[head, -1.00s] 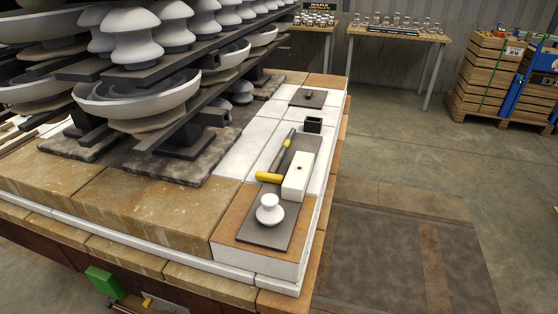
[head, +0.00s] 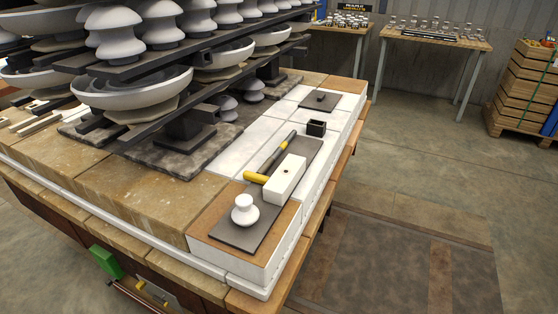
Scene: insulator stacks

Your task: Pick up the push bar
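A dark bar with a yellow crosswise end (head: 283,152), which looks like the push bar, lies on a dark plate on the white deck blocks in the head view. Its yellow end points toward me, and its dark shaft runs away beside a white block with a hole (head: 286,180). A second, reddish bar (head: 135,296) shows low on the near side of the car, partly cut off by the frame edge. I cannot tell for certain which one is the push bar. Neither of my grippers is in view.
A small white insulator (head: 244,210) stands on the dark plate's near end (head: 262,225). A black open box (head: 316,128) stands beyond the bar. Shelves of insulators (head: 130,90) rise at the left. Open floor (head: 420,170) lies right; a table (head: 436,38) and crates (head: 522,95) stand behind.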

